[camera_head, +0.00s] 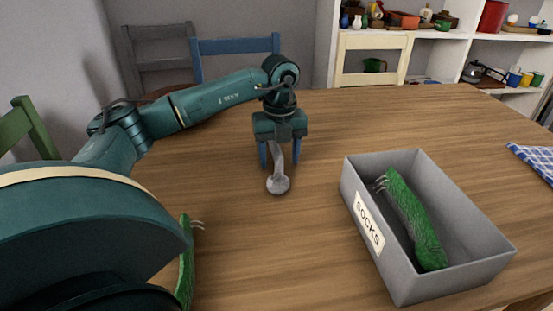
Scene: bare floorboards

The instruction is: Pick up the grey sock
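The grey sock (278,183) is near the middle of the table, with a rounded end toward me and a narrow part running back between my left gripper's fingers. My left gripper (279,162) points down over it with its two blue fingers apart, one on each side. Gaps show between the fingers and the sock. I cannot tell whether the fingertips touch the table. The sock's far end is hidden by the gripper. My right gripper is not in view.
A grey box (369,265) labelled SOCKS stands at the right, holding a green clawed sock (413,218). Another green clawed sock (187,262) lies at the left, partly hidden by my arm. A blue checked cloth (532,159) is at the right edge. Chairs stand behind the wooden table (400,115).

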